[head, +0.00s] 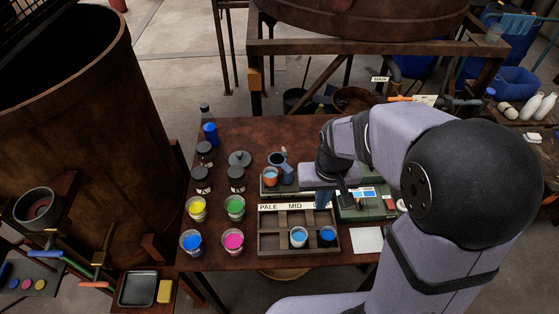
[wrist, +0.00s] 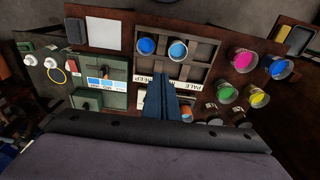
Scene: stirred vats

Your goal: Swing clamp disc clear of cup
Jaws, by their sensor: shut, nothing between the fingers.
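A small clear cup (head: 270,176) with orange and blue on it stands at the back middle of the table, left of my arm. It also shows in the wrist view (wrist: 186,113), close beside my fingers and partly cut off by my own housing. A grey-blue upright part (head: 284,168) stands right beside the cup; I cannot tell whether it carries the clamp disc. No clamp disc can be made out clearly; my arm hides part of that area. My gripper (wrist: 165,80) is shut and empty, its blue fingers together.
A compartmented rack (head: 272,243) labelled PALE and MID holds two blue cups. A green box (head: 365,205) with blue swatches is at its right. Yellow, green, blue and pink cups (head: 233,240) and dark jars (head: 204,150) stand left. A white card (head: 368,240) lies front right.

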